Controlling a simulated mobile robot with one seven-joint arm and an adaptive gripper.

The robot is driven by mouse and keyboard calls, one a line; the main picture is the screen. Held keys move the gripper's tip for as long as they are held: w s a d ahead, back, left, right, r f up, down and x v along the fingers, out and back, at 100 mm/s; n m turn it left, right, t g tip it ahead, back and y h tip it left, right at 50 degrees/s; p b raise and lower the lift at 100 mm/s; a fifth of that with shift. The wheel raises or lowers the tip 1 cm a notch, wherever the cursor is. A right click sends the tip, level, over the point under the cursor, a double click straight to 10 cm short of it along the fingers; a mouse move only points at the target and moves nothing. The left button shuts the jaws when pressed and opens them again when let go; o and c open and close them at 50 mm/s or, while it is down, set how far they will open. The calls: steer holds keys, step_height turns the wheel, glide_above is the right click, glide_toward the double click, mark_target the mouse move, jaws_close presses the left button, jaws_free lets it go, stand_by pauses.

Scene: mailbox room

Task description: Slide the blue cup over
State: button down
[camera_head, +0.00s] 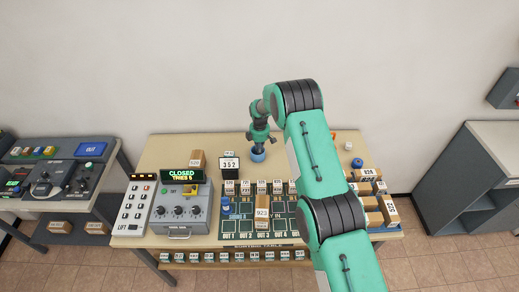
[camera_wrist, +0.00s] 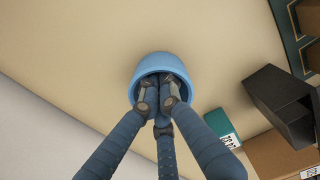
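The blue cup (camera_head: 257,157) stands on the back part of the tan table (camera_head: 180,148), just right of the small "352" sign (camera_head: 229,166). In the wrist view the blue cup (camera_wrist: 150,64) has its mouth towards the camera. My gripper (camera_head: 259,146) points down at the cup from above. In the wrist view the fingers of my gripper (camera_wrist: 158,100) reach into the cup's mouth with their tips close together. Nothing shows gripped between them. Whether the fingers press on the inner wall is hidden.
A control box reading "CLOSED" (camera_head: 182,176) and a green slot board (camera_head: 240,207) with parcels stand in front. More parcels (camera_head: 375,205) are at the right. A small white item (camera_head: 348,146) is at the back right. The table around the cup's right side looks clear.

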steer(key=shift+f, duration=0.25)
stand_by(0.3)
steer(key=shift+w+d, duration=0.1)
steer(key=shift+d, duration=0.15)
steer(key=d+b, duration=0.6)
steer(key=d, duration=1.3)
steer(key=shift+d, duration=0.5)
steer(key=shift+r, duration=0.15)
step_height(320, 180, up, 10)
steer(key=p, duration=0.2)
